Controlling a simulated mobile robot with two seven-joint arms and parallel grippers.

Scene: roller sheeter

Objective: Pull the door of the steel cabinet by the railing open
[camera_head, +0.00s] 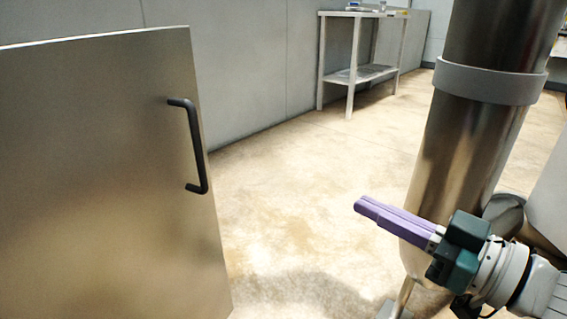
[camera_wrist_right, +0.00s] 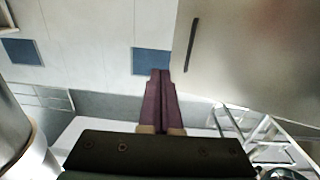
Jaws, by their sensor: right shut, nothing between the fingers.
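The steel cabinet door (camera_head: 100,170) fills the left of the head view as a flat brushed panel. Its black bar handle (camera_head: 195,146) is upright near the door's right edge. The door also shows at the upper right of the right wrist view (camera_wrist_right: 245,50), with its handle (camera_wrist_right: 191,44). The cabinet body is not clearly visible, so I cannot tell how far the door stands open. My right gripper (camera_head: 360,206), with purple fingers, is shut and empty, well to the right of the handle and apart from it. My left gripper is not in view.
A thick steel column (camera_head: 470,130) with a grey band stands beside my right gripper. A metal table (camera_head: 350,75) with a lower shelf stands at the back against a grey wall (camera_head: 240,70). The floor (camera_head: 290,190) between door and column is clear. A pale barred frame (camera_wrist_right: 265,138) shows in the wrist view.

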